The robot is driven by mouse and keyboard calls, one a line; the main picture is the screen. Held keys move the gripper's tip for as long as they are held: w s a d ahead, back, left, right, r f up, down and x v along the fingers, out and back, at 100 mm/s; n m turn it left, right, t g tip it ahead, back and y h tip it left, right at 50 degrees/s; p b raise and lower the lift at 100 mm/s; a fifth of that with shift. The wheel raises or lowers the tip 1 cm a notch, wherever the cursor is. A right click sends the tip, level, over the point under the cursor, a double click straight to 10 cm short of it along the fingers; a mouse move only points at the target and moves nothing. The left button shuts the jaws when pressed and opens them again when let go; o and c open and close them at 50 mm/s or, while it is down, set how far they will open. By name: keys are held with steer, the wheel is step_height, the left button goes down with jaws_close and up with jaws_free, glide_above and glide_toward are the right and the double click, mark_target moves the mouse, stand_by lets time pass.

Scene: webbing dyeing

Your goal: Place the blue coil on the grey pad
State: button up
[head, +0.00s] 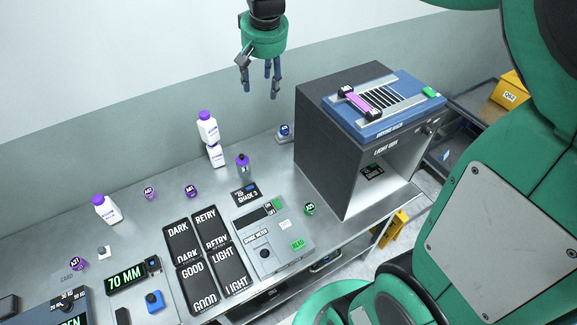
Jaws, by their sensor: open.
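A small blue coil (284,129) with a white label stands at the back of the bench, left of the big dark box. Under it shows the edge of a small light grey pad (285,139); the coil seems to rest on it, but it is too small to tell how flat it sits. My gripper (261,93) is open and empty, fingers pointing down, in the air in front of the back wall. In the picture it is above and a little left of the blue coil, apart from it.
A dark light box (321,136) carrying a blue drying rack (385,113) stands right of the coil. White bottles (207,129), purple coils (191,190) and a green coil (309,208) stand around. A grey meter (268,259) and dark labelled mats (183,238) fill the front.

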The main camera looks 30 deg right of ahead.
steer(key=s+a+n+t, duration=0.1)
steer(key=s+a, duration=0.3)
steer(key=s, duration=1)
steer(key=s+a+f+n+t, duration=0.1)
steer(key=s+a, duration=0.3)
steer(key=s, duration=1)
steer(key=shift+a+f+n, duration=0.15)
steer(key=shift+f+n, duration=0.1)
steer(key=shift+n, duration=0.25)
steer(key=shift+w, duration=0.1)
step_height(320, 180, down, 9)
steer(key=b, duration=0.9)
